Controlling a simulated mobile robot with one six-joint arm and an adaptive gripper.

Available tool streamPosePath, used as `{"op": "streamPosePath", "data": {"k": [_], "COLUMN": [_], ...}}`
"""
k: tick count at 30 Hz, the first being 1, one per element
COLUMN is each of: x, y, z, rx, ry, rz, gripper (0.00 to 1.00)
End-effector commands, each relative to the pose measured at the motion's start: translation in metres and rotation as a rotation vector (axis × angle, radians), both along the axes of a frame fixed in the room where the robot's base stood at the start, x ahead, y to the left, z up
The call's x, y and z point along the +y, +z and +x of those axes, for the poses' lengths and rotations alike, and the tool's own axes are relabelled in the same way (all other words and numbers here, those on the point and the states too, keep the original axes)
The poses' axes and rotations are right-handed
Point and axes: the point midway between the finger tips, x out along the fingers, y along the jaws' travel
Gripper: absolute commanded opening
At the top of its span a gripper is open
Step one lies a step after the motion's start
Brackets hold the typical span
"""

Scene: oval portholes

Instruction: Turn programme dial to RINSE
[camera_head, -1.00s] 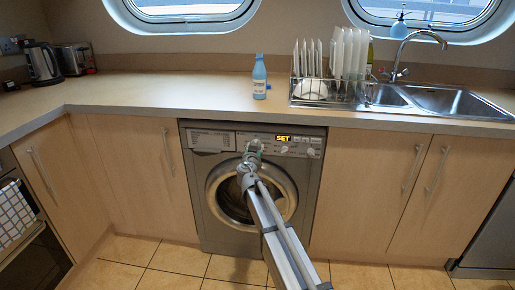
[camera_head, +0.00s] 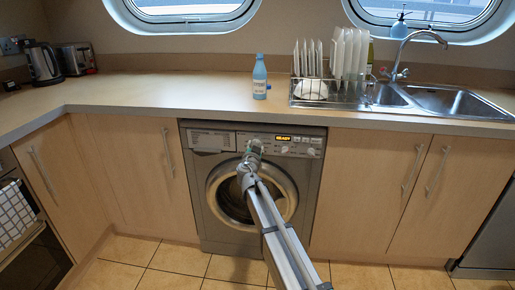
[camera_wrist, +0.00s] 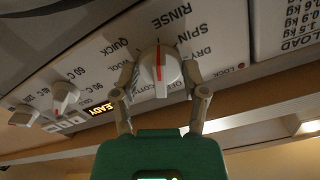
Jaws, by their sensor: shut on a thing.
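The programme dial (camera_wrist: 160,74) is a white round knob with a red line, on the washing machine's (camera_head: 222,165) front panel. In the wrist view its red line runs nearly straight up, toward the word RINSE (camera_wrist: 170,18). QUICK lies to the left of it and SPIN to the right. My gripper (camera_wrist: 160,82) is shut on the dial, one finger on each side. In the head view my gripper (camera_head: 254,148) is at the panel and hides the dial. The lit display (camera_wrist: 100,109) appears to read READY, partly covered by a finger.
Two smaller knobs (camera_wrist: 65,97) (camera_wrist: 24,116) sit left of the dial in the wrist view. The countertop (camera_head: 180,88) overhangs the machine. A blue bottle (camera_head: 259,79) and a dish rack (camera_head: 324,90) stand on it. Tiled floor (camera_head: 130,248) lies open in front.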

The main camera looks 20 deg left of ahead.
Motion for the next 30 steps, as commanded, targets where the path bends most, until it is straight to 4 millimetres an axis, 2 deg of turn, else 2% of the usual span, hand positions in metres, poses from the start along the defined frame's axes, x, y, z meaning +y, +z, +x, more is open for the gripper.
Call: {"op": "streamPosePath", "data": {"k": [1,6,22,30], "x": [0.000,0.000,-0.001,-0.008], "y": [0.000,0.000,0.000,0.000], "z": [0.003,0.002,-0.003,-0.027], "rx": [-0.001,-0.001,0.000,0.000], "ry": [-0.003,-0.002,0.000,0.000], "rz": [-0.002,-0.002,-0.001,-0.001], "gripper": [0.59,0.90,0.91,0.91]}}
